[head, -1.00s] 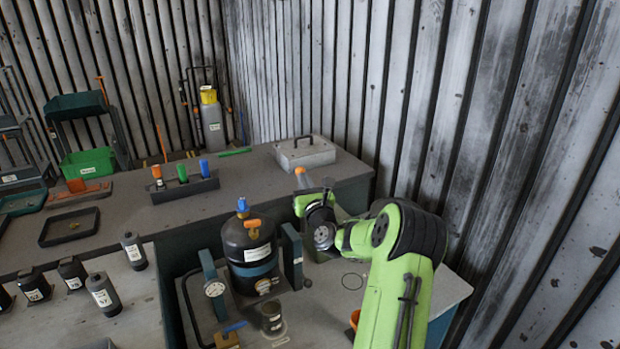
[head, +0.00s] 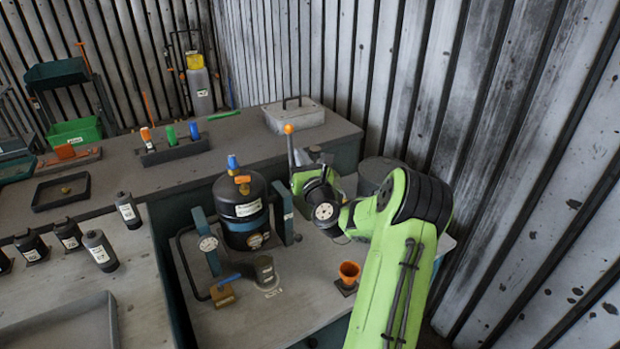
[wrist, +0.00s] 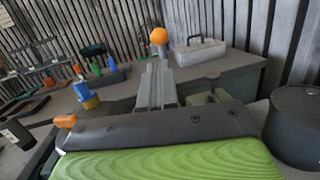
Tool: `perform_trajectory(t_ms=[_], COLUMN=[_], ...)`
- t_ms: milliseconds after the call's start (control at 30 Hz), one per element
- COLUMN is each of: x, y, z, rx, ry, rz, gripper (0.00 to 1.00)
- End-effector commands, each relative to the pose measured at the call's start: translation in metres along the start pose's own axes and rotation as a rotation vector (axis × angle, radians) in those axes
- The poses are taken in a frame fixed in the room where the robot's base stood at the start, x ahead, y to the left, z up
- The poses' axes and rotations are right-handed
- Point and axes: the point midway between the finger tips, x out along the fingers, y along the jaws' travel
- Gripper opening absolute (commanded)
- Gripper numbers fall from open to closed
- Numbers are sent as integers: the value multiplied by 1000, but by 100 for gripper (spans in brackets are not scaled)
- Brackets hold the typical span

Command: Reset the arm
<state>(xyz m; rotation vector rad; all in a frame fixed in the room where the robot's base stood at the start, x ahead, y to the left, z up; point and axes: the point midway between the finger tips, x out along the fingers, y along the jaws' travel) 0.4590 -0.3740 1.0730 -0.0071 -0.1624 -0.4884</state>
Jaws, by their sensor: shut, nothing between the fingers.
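My gripper shows in the wrist view (wrist: 155,72) as grey fingers held together, with nothing between them. In the head view my green arm rises from the lower right and bends left at a black joint. Its wrist end is over the right part of the near bench, right of the black tank (head: 241,212); the fingertips are hard to make out there. An orange ball (head: 288,128) on a grey rod stands beside the wrist end. In the wrist view the orange ball (wrist: 158,36) appears beyond the fingertips; I cannot tell the gap.
A dark round drum (wrist: 297,125) is close on the right. A grey case (head: 293,116) sits on the back bench. Several dark bottles stand at left. The ribbed wall is close on the right.

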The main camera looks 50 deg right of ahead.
Motion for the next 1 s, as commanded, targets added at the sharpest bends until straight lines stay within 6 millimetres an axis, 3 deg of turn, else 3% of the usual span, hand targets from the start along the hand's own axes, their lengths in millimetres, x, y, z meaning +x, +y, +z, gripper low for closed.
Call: perform_trajectory(t_ms=[300,667,733,767,867,933,1000], x=[-55,-60,-59,-58,-59,-71,-96], y=[-2,0,10,21,86,148,206], z=[-5,-2,1,3,13,19,23], rx=[1,-1,-35,-71,-316,-585,-894], ry=[1,0,6,12,43,56,45], rz=[-4,-2,27,57,246,442,653], gripper=[0,0,0,0,0,0,0])
